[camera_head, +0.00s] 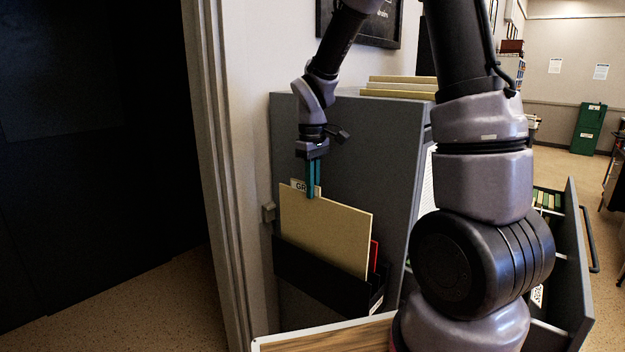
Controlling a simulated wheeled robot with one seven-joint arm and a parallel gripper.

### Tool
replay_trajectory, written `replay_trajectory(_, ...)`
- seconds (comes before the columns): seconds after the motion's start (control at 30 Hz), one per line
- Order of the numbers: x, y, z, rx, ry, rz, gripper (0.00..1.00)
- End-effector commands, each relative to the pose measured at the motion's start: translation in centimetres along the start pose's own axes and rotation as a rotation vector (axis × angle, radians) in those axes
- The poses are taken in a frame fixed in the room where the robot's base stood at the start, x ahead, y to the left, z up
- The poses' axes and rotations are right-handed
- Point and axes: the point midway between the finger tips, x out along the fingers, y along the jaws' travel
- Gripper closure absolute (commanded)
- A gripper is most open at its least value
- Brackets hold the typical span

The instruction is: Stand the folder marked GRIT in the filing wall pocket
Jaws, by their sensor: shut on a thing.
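A tan folder (325,228) stands upright, slightly tilted, with its lower part inside the black wall pocket (318,277) on the side of the grey cabinet. A white tab at its upper left shows the letters "GR"; the rest of the tab is hidden behind a finger. My gripper (313,190) points down with its teal fingers shut on the folder's top edge at the tab. The folder's bottom edge is hidden by the pocket front, so I cannot tell whether it touches the pocket floor.
A red item (373,256) stands in the pocket behind the folder's right edge. The grey cabinet (372,135) has tan folders (398,87) on top and an open drawer (575,270) at right. A wooden surface (330,338) lies below the pocket. A door frame (215,170) stands close at left.

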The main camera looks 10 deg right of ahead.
Motion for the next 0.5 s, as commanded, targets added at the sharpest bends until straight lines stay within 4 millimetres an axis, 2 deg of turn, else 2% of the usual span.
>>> replay_trajectory(0.5,3.7,0.0,0.0,0.002,-0.002,-0.001,1.0)
